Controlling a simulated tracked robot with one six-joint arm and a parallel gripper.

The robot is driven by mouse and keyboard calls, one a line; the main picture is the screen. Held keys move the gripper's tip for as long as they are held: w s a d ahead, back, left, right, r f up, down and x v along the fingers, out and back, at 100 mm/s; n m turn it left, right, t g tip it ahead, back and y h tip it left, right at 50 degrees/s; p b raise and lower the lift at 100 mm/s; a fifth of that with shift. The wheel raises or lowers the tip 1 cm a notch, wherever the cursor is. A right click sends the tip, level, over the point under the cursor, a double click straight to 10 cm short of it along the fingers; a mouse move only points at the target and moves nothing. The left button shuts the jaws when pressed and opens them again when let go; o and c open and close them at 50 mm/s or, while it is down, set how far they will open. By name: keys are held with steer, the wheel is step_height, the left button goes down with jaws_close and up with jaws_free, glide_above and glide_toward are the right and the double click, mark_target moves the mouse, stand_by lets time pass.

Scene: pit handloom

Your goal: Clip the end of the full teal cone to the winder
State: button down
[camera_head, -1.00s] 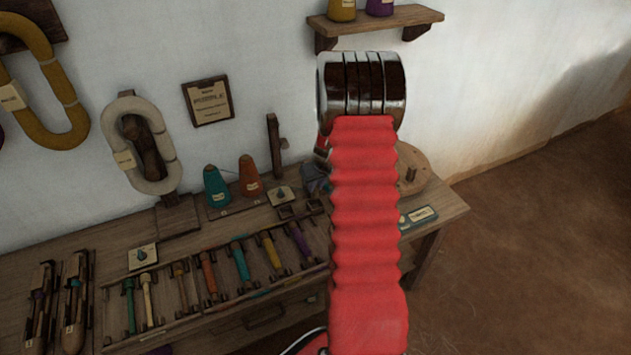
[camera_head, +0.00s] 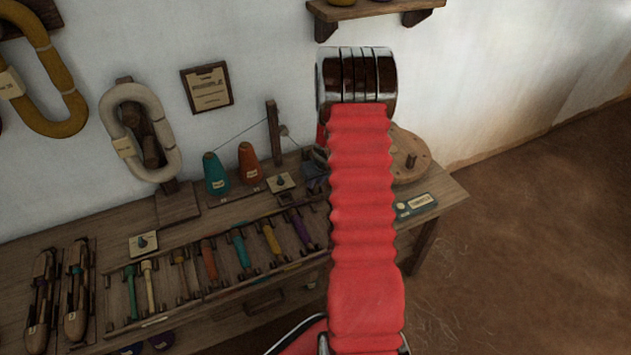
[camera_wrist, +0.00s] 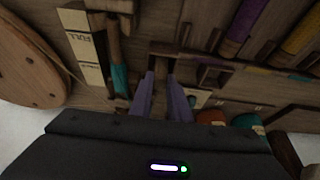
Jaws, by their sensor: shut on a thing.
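The teal cone (camera_head: 215,175) stands on the bench left of an orange cone (camera_head: 249,163); it also shows in the wrist view (camera_wrist: 248,123). A thin thread runs from its top up to a wooden post (camera_head: 273,130). My gripper is hidden behind my arm in the head view. In the wrist view my gripper (camera_wrist: 160,76) is shut on the thread's end, too fine to make out between the fingers. The winder seems to be the partly hidden dark and wooden assembly (camera_head: 314,172) by my arm. A teal-wound spindle (camera_wrist: 119,78) lies left of the fingers.
A wooden disc with a peg (camera_head: 410,168) stands at the bench's right end, near a label plate (camera_head: 416,205). A rack of coloured bobbins (camera_head: 210,262) lies along the front, and shuttles (camera_head: 77,290) lie at left. Small shelf (camera_head: 375,14) above.

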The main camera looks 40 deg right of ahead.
steer(key=c, duration=1.6)
jaws_free()
steer(key=shift+o, duration=0.7)
steer(key=shift+o, duration=1)
steer(key=shift+r, duration=0.15)
steer(key=shift+r, duration=3.9)
